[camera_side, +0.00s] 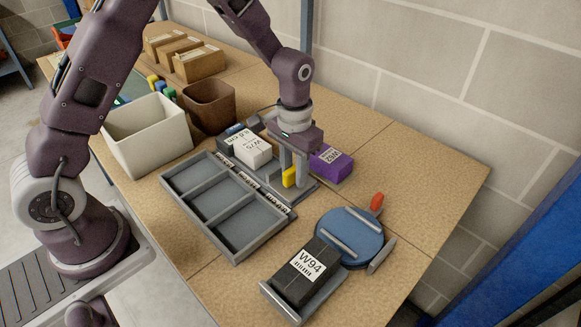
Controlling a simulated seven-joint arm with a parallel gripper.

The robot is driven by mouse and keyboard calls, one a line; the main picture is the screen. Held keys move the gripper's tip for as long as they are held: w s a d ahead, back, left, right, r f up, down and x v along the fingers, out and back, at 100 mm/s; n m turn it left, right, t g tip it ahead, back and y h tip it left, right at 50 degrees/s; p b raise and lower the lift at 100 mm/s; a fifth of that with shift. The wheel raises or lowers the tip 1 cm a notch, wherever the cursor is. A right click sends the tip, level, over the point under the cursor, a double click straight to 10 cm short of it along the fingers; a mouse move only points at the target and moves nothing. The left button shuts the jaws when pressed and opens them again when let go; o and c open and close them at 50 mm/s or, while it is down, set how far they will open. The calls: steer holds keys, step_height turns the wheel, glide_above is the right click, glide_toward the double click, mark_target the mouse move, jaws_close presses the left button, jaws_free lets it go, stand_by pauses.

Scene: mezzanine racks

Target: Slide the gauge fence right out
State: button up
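My gripper (291,172) points down at the back middle of the table, just right of the grey three-bay tray. A small yellow piece (289,178) shows at its fingertips, above a low grey fixture (302,193) on the tabletop. This yellow piece and the grey fixture look like the gauge fence and its base, but the fingers hide much of them. The fingers are close around the yellow piece; I cannot tell whether they grip it or only stand beside it.
A purple box (331,165) sits close right of my gripper; white and dark boxes (252,150) sit close left. The grey tray (205,187) lies in front, its bays empty. A blue turntable (349,237) and a black W94 box (303,274) stand nearer.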

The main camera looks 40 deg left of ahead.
mark_target(293, 170)
steer(key=shift+o, duration=0.9)
steer(key=shift+a, duration=0.1)
step_height(293, 170, up, 8)
steer(key=shift+f, duration=0.25)
steer(key=s+r+t, duration=0.1)
steer(key=s+r, duration=0.3)
steer(key=r, duration=0.3)
steer(key=s+a+r+t, duration=0.1)
steer(key=s+r+t, duration=0.1)
steer(key=s, duration=0.8)
steer(key=s+a+r+t, duration=0.2)
steer(key=s+r, duration=0.3)
steer(key=s, duration=0.5)
steer(key=shift+s+r+t, duration=0.2)
steer(key=shift+t, duration=0.1)
